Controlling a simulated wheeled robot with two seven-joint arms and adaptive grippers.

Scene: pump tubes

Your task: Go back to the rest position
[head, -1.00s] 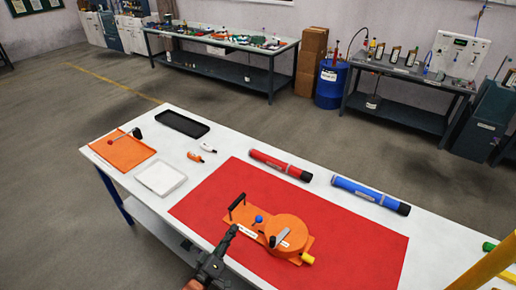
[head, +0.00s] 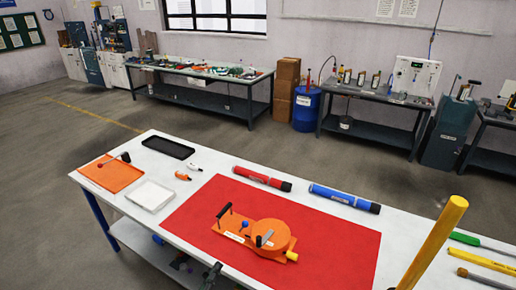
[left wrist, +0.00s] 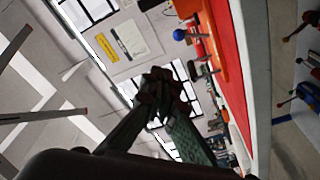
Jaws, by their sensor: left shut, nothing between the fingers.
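An orange pump (head: 268,235) with a round housing, black handle and blue knob sits on a red mat (head: 335,240) on the white table (head: 405,228). A red tube (head: 262,178) and a blue tube (head: 344,198) lie behind the mat, apart from each other. My left gripper (head: 213,271) shows at the bottom edge, in front of the table and below the mat, clear of the pump. In the left wrist view its fingers (left wrist: 160,92) are together with nothing between them, and the pump's blue knob (left wrist: 179,35) shows beyond. My right gripper is not in view.
A black tray (head: 168,147), a white tray (head: 150,195) and an orange tray (head: 111,176) are at the table's left. A yellow post (head: 434,240) rises at the right, near several long tools (head: 480,262). Floor is open beyond the table.

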